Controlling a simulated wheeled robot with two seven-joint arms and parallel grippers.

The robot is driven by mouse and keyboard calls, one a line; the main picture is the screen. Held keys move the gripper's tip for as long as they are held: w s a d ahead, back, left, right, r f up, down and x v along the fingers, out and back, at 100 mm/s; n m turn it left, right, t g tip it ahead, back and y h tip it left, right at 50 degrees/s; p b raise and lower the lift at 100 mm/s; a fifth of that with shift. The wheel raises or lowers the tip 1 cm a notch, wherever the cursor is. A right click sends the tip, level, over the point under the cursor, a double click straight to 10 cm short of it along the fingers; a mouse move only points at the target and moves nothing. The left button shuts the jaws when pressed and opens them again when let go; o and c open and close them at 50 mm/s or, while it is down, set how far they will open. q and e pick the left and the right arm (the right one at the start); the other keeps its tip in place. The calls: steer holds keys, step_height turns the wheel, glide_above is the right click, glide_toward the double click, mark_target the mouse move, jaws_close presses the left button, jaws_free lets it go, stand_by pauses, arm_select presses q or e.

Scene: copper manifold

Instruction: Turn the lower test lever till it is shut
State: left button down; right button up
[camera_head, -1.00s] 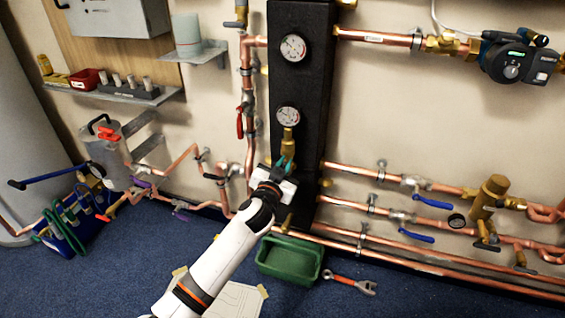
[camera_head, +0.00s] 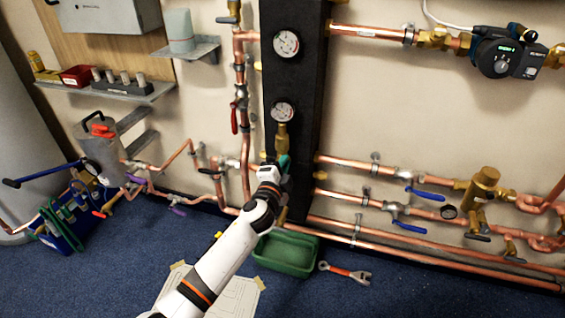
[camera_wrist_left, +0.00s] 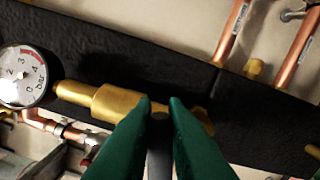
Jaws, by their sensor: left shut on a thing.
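The lower gauge (camera_head: 283,111) sits on the black insulated column (camera_head: 292,65), with a brass test valve (camera_head: 282,134) below it. In the left wrist view the brass valve (camera_wrist_left: 112,101) lies across the middle, beside the gauge (camera_wrist_left: 22,75). My left gripper (camera_head: 283,161) is at the lower end of this valve, its green fingers against the column. In the left wrist view the fingers of my left gripper (camera_wrist_left: 160,112) are shut on a dark grey lever (camera_wrist_left: 160,130), the lower test lever. The fingers hide much of it, so its exact angle cannot be told. My right gripper is not in view.
Copper pipes with blue-handled valves (camera_head: 408,226) run along the wall at right. A red lever (camera_head: 234,117) hangs on the pipe left of the column. A green bin (camera_head: 286,254) and a wrench (camera_head: 345,272) lie on the blue floor below.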

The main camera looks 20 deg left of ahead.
arm_select(q)
steer(key=shift+f+m, duration=0.25)
steer(key=shift+m, duration=0.75)
steer(key=shift+f+m, duration=0.25)
steer(key=shift+m, duration=0.75)
steer(key=shift+f, duration=0.1)
steer(key=c, duration=1.5)
jaws_free()
steer(key=shift+o, duration=0.2)
steer(key=shift+s, duration=0.1)
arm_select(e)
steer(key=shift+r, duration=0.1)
arm_select(q)
steer(key=shift+s, duration=0.2)
steer(key=s+p, duration=0.2)
steer(key=s, duration=0.9)
steer(key=shift+s+a, duration=0.15)
steer(key=shift+s, duration=0.1)
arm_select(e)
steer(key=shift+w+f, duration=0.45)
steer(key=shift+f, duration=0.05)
